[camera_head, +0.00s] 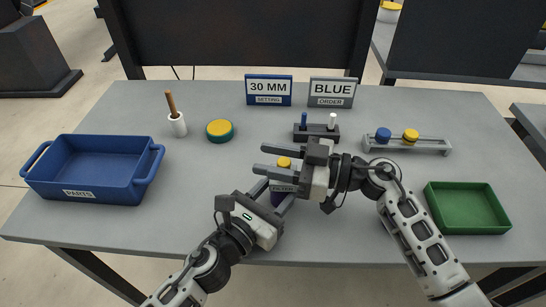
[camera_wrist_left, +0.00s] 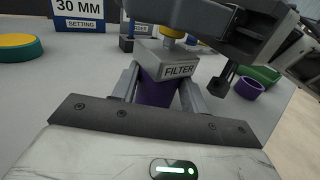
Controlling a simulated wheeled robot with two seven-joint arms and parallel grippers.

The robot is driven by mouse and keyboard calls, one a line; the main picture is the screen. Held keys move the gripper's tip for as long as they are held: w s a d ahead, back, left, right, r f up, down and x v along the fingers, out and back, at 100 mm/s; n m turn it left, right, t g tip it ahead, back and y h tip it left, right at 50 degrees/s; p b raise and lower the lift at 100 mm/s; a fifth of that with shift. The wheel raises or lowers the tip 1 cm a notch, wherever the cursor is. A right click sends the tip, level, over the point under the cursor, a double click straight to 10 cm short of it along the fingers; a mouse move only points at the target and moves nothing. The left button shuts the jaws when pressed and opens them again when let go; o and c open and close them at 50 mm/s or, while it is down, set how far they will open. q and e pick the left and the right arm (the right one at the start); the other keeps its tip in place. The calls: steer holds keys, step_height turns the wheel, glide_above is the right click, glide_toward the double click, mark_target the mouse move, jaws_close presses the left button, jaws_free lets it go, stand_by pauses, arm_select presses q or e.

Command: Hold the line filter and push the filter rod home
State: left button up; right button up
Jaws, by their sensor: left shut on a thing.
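The line filter is a grey block labelled FILTER over a purple body; it stands near the table's front middle in the head view (camera_head: 284,188) and in the left wrist view (camera_wrist_left: 160,92). My left gripper (camera_head: 279,190) is shut on it, one finger on each side. The filter rod's yellow top (camera_head: 284,162) sticks up from the block and also shows in the left wrist view (camera_wrist_left: 168,31). My right gripper (camera_head: 260,159) is open above the filter. Its fingers point left, with the yellow top between them in the head view. The rod's lower part is hidden.
A blue PARTS bin (camera_head: 112,192) is at left and a green tray (camera_head: 466,228) at right. Behind are a yellow-green disc (camera_head: 220,129), a peg rack (camera_head: 316,132), a rail with knobs (camera_head: 407,146) and two signs. A purple ring (camera_wrist_left: 249,88) lies right of the filter.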

jaws_close()
steer(key=shift+f, duration=0.65)
steer(key=shift+c, duration=0.2)
jaws_free()
steer(key=shift+o, duration=1.4)
steer(key=shift+r, duration=0.1)
steer(key=s+d, duration=0.1)
steer(key=d, duration=0.6)
steer(key=shift+s+d, duration=0.25)
